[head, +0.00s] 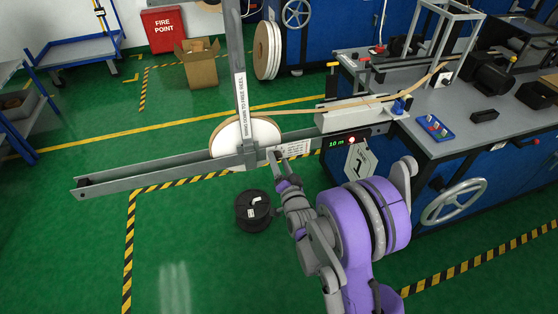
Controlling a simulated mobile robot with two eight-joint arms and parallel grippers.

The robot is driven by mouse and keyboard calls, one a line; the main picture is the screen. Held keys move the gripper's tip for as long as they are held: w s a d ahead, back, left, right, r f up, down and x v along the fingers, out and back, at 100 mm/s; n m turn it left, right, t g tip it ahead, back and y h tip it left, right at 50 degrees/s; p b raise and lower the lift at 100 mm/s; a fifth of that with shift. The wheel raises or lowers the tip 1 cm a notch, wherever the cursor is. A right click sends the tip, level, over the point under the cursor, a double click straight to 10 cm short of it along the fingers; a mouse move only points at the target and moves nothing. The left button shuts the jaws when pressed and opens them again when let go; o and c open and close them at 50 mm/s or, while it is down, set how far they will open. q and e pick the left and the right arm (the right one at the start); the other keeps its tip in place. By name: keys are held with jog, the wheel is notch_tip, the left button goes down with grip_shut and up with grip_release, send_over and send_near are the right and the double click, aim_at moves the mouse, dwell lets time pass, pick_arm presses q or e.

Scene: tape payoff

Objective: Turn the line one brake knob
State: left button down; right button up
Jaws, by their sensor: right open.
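The payoff stand has a long grey rail (130,180) with a white reel (228,138) seated in it. A grey upright arm (240,60) with a lettered strip rises in front of the reel. My right gripper (276,156) is open, its fingers pointing up at the rail's near face just right of the reel. I cannot make out the brake knob; it may be hidden by the gripper or too small. I cannot tell whether the fingers touch anything. A small display (336,143) reading "10 m" is right of the gripper. My left gripper is out of view.
A black spool (253,210) lies on the green floor below the rail. The grey bench (440,155) with a handwheel (454,202) stands at the right. A cardboard box (201,68) and a red fire point box (163,29) are behind. The floor at front left is clear.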

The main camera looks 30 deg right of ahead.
jog(key=shift+w, duration=0.3)
grip_shut()
jog(key=shift+n, duration=0.3)
jog(key=n+b, duration=0.2)
jog(key=n, duration=0.1)
jog(key=shift+f+n, duration=0.1)
jog(key=shift+n, duration=0.2)
jog(key=shift+d+n+b, duration=0.1)
jog(key=shift+n+b, duration=0.7)
jog(key=shift+n, duration=1.5)
